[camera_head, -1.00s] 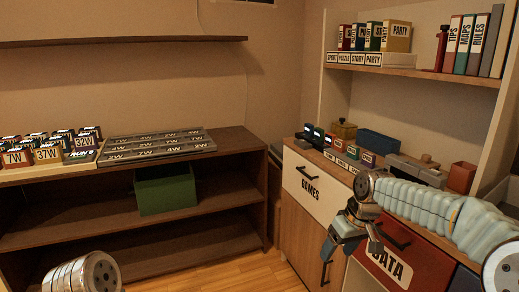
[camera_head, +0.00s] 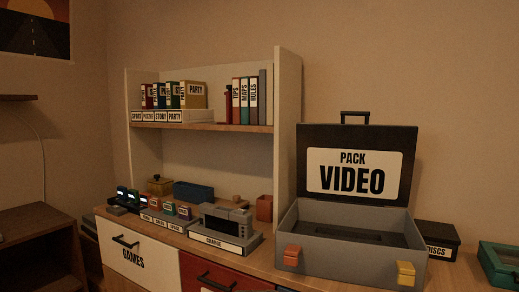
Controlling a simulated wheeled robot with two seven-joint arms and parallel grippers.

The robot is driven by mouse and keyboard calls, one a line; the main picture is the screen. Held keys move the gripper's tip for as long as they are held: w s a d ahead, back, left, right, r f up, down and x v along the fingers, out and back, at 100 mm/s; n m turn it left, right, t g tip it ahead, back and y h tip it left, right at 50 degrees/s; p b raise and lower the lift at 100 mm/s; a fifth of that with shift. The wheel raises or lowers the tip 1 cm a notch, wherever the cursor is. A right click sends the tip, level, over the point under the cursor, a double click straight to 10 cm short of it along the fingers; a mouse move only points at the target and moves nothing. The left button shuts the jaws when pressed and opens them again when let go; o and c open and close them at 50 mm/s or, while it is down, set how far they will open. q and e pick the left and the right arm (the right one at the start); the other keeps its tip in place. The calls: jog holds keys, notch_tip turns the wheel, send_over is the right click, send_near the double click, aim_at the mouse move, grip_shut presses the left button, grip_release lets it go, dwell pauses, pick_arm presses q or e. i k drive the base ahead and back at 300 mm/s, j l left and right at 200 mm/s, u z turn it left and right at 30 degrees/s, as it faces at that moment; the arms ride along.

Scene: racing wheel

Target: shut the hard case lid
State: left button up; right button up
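The hard case (camera_head: 345,240) stands on the right part of the wooden counter. Its dark lid (camera_head: 316,144) is open and upright at the back, with a white "PACK VIDEO" label and a handle on its top edge. The part of the inside that shows holds a dark recessed insert (camera_head: 348,230). Neither of my grippers shows in the head view now.
A grey charger (camera_head: 222,226) stands left of the case. A dark "DISCS" box (camera_head: 437,240) and a green case (camera_head: 497,262) are to its right. A shelf unit (camera_head: 288,150) with folders rises behind the counter at left. Drawers (camera_head: 140,262) are below.

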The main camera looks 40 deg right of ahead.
aim_at(365, 164)
jog(key=z, duration=1.95)
jog(key=k+j+u, duration=0.15)
jog(key=j+u, duration=0.15)
jog(key=j, duration=0.15)
